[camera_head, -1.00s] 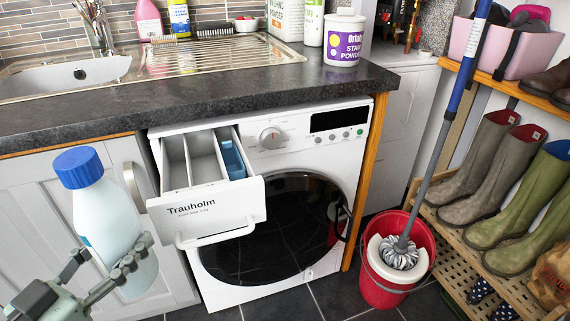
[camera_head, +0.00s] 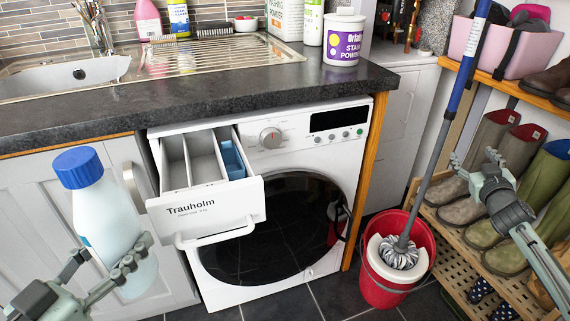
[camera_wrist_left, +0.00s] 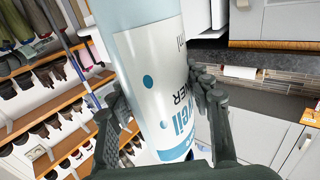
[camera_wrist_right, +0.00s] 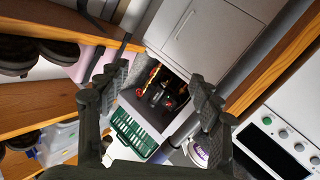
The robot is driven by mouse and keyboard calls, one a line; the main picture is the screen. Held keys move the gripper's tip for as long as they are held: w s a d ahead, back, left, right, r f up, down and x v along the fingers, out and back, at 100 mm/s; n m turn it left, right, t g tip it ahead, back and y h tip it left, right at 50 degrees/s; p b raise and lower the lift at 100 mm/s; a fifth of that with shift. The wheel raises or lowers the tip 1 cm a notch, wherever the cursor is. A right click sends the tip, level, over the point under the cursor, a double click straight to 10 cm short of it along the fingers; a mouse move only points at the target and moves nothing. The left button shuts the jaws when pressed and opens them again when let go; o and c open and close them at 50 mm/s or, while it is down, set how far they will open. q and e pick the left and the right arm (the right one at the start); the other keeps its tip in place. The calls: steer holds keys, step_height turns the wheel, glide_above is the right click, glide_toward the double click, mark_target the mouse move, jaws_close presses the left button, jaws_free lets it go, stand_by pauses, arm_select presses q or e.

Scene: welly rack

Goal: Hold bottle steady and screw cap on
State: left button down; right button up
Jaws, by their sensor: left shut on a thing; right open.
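A pale translucent bottle (camera_head: 108,222) stands near upright, leaning slightly, at the lower left of the head view. A blue cap (camera_head: 77,167) sits on its top; I cannot tell how tight it is. My left gripper (camera_head: 106,268) is shut around the bottle's lower body. In the left wrist view the bottle (camera_wrist_left: 150,85) with its white label fills the middle, between the fingers. My right gripper (camera_head: 472,172) is open and empty at the right, in front of the boots, well away from the bottle. Its spread fingers also show in the right wrist view (camera_wrist_right: 160,95).
A washing machine (camera_head: 300,240) has its detergent drawer (camera_head: 206,212) pulled out, right of the bottle. A red mop bucket (camera_head: 384,290) with a tall mop (camera_head: 448,120) stands between the machine and the boot rack (camera_head: 440,215). The sink counter (camera_head: 190,97) runs behind.

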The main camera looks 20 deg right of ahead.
steer(key=s+a+f+n+g+y, duration=0.1)
steer(key=s+a+f+g+y, duration=0.2)
steer(key=a+f, duration=0.8)
steer(key=s+a+f+g+y, duration=0.1)
steer(key=s+a+f+g, duration=0.45)
steer(key=f, duration=0.85)
steer(key=s+a+f+n+g+y, duration=0.1)
steer(key=s+a+f, duration=0.2)
steer(key=a, duration=0.5)
steer(key=s+a+f+n+g+y, duration=0.1)
steer(key=s+a+f, duration=0.3)
steer(key=a, duration=0.4)
steer(key=s+a+f+n+g+y, duration=0.1)
steer(key=s+a+f+y, duration=0.1)
steer(key=a+f, duration=0.3)
steer(key=s+a, duration=0.1)
steer(key=a, duration=0.2)
steer(key=shift+s+a, duration=0.25)
steer(key=shift+a, duration=0.05)
arm_select(q)
steer(key=shift+r, duration=0.1)
